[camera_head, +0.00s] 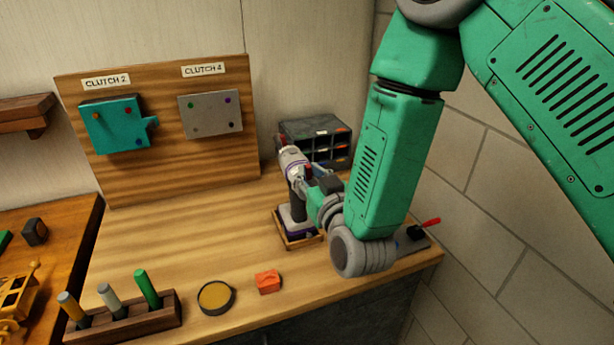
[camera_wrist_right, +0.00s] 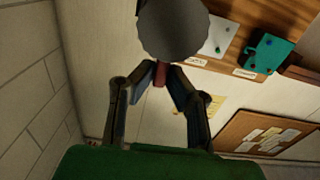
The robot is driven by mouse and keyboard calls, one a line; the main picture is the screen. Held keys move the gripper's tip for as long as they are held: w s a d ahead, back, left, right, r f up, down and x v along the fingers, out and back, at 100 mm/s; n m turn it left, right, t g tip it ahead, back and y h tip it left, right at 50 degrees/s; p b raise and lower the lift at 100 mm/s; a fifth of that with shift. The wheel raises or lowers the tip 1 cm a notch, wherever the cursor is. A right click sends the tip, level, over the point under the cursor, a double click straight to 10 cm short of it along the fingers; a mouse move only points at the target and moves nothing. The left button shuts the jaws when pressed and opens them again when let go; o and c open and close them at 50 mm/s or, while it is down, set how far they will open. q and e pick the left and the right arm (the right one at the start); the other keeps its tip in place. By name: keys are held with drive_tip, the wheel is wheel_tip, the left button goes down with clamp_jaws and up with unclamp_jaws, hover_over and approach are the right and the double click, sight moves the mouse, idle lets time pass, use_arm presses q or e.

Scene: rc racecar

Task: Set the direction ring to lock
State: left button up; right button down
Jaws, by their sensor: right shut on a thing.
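A drill-like tool (camera_head: 291,158) with a white and purple body and a dark handle stands upright in a small wooden tray (camera_head: 301,243) on the bench. My right gripper (camera_head: 311,175) reaches the tool's upper body from the right. In the wrist view, my right gripper (camera_wrist_right: 160,80) has its fingertips shut on a small red piece (camera_wrist_right: 160,72). A large grey round part (camera_wrist_right: 172,28) sits just beyond the fingertips. Which part is the direction ring, and its setting, I cannot tell. My left gripper is not in view.
Boards marked CLUTCH 2 (camera_head: 120,127) and CLUTCH 4 (camera_head: 211,116) hang on a wooden panel (camera_head: 165,170). A dark drawer unit (camera_head: 305,128) stands behind the tool. A pen rack (camera_head: 125,325), a round tin (camera_head: 215,297) and an orange block (camera_head: 267,281) line the front.

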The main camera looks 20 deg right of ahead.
drive_tip(key=shift+f, duration=0.1)
idle(0.3)
drive_tip(key=c, duration=1.6)
unclamp_jaws()
drive_tip(key=shift+s, duration=0.2)
drive_tip(key=s, duration=0.7)
drive_tip(key=shift+a, duration=0.25)
